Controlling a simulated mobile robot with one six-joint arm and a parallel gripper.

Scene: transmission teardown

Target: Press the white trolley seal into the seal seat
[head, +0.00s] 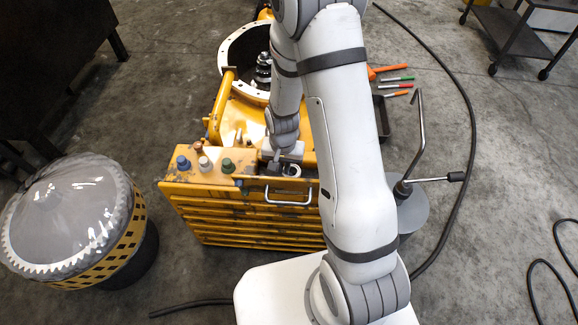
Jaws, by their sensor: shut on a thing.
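My gripper (275,164) is low over the top of the yellow trolley (172,178), at the back of its open dark recess. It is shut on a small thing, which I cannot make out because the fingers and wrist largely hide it. A pale ring-shaped piece (291,170) shows in the recess just right of the fingers. I cannot tell whether it is the white seal or the seat, or whether the fingers touch it. A small white-topped piece (204,163) stands on the trolley's left top, apart from my gripper.
Blue (183,163), brown (198,147) and green (228,166) topped pieces stand near the white one. A yellow round housing (230,62) is behind the trolley. A clear-covered drum (75,215) stands left. A crank-like steel tool (417,140) rises at right. Cables cross the floor.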

